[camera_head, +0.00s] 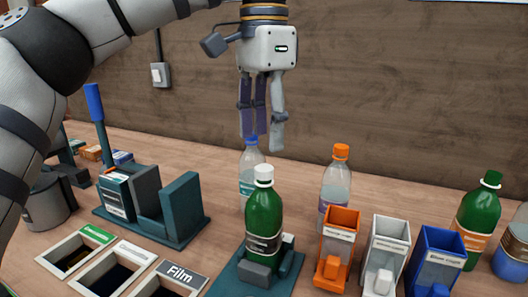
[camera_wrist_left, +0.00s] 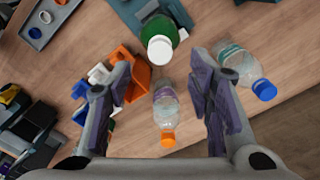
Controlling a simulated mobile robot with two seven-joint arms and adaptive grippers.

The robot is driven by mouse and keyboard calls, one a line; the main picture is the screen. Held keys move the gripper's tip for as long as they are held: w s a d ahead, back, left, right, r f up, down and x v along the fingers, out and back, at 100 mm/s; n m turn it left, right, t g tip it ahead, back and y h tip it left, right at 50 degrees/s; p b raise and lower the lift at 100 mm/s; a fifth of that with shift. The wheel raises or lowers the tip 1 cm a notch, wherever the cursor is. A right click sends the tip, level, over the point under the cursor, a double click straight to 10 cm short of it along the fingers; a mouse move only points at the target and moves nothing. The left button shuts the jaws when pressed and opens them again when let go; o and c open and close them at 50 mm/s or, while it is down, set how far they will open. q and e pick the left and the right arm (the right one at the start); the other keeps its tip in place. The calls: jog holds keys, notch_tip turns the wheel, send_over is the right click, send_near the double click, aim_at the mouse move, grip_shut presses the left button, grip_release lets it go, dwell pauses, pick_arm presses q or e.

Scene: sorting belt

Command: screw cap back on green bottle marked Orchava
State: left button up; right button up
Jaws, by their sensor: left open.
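A green bottle (camera_head: 264,222) with a dark label stands upright in a teal holder (camera_head: 232,282) at the front middle. A white cap (camera_head: 264,175) sits on its top; how tightly cannot be told. In the left wrist view the bottle (camera_wrist_left: 163,29) and white cap (camera_wrist_left: 160,49) show from above. The label is too small to read. A second green bottle (camera_head: 478,216) with a green cap stands at the far right. My left gripper (camera_head: 260,140) points down, open and empty, above and behind the white-capped bottle. My right gripper is not in view.
Clear bottles with blue (camera_head: 251,141) and orange (camera_head: 341,151) caps stand behind. Orange (camera_head: 341,220), white (camera_head: 390,230) and blue (camera_head: 437,245) bins are right of the holder. Labelled openings lie front left. A tray (camera_wrist_left: 58,12) holds loose caps.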

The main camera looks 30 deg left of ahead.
aim_at(265, 168)
pick_arm(q)
jog(key=shift+o, duration=0.3)
jog(key=shift+r, duration=0.65)
jog(key=shift+d+r+n, duration=0.1)
jog(key=shift+r+n, duration=0.2)
jog(key=shift+r, duration=0.1)
notch_tip(265, 168, up, 4)
jog(key=s+d+n+t+y, duration=0.1)
jog(key=d+n, duration=0.1)
jog(key=n, duration=1.5)
jog(key=f, duration=0.4)
jog(key=a+f, duration=0.1)
jog(key=f, duration=0.2)
jog(key=a+f, duration=0.1)
jog(key=f, duration=0.3)
jog(key=shift+w+f+p, duration=0.3)
jog(key=shift+w+p, duration=0.1)
